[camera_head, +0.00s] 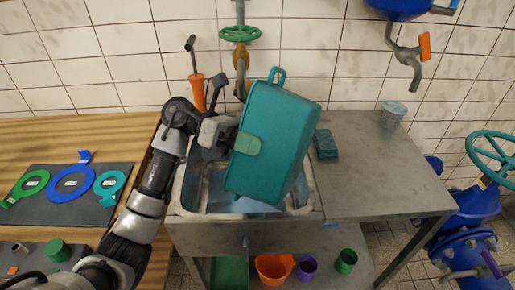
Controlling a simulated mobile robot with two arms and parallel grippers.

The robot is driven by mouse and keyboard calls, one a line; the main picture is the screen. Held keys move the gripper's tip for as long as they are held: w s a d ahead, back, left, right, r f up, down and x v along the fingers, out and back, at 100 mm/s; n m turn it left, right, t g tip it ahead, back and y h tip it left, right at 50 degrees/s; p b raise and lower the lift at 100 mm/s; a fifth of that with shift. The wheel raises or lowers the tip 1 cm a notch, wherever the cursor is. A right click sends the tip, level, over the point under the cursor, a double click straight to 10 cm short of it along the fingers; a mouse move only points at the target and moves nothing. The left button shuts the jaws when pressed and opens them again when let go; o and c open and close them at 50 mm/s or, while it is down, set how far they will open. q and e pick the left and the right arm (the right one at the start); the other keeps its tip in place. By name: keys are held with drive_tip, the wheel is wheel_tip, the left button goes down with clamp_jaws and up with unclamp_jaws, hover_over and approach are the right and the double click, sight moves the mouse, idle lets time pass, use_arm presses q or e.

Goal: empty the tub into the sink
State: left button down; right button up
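The teal tub (268,150) is in the air over the steel sink (190,190), strongly tilted. A loop handle stands out at its top, and a paler green tab shows on its left part. The inside of the tub is turned away, so its contents are hidden. My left gripper (230,138) is at the tub's left edge, shut on it by the green tab; its fingertips are partly covered. The tub hides much of the sink basin. My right gripper is not in view.
A green-handled tap (240,34) stands behind the sink. A teal block (325,144) and a grey cup (392,114) are on the steel counter (375,180) at right. Coloured rings lie on a dark mat (110,183) at left. Blue pipework with a valve wheel (490,158) stands far right.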

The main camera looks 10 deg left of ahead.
use_arm(q)
drive_tip(key=shift+w+a+f+h+b, duration=0.1)
drive_tip(key=shift+a+f+h+b, duration=0.1)
drive_tip(key=shift+a+b, duration=0.15)
drive_tip(key=shift+w+a+f+h+b, duration=0.1)
drive_tip(key=shift+a+h+b, duration=0.1)
drive_tip(key=shift+a+b, duration=0.1)
drive_tip(key=shift+w+a+r+g+h+b, duration=0.15)
drive_tip(key=shift+a+h+b, duration=0.3)
drive_tip(key=shift+a+b, duration=0.25)
drive_tip(key=shift+w+a+r+g+h+b, duration=0.15)
drive_tip(key=shift+a+h+b, duration=0.35)
drive_tip(key=shift+a, duration=0.25)
drive_tip(key=shift+f, duration=0.1)
idle(0.8)
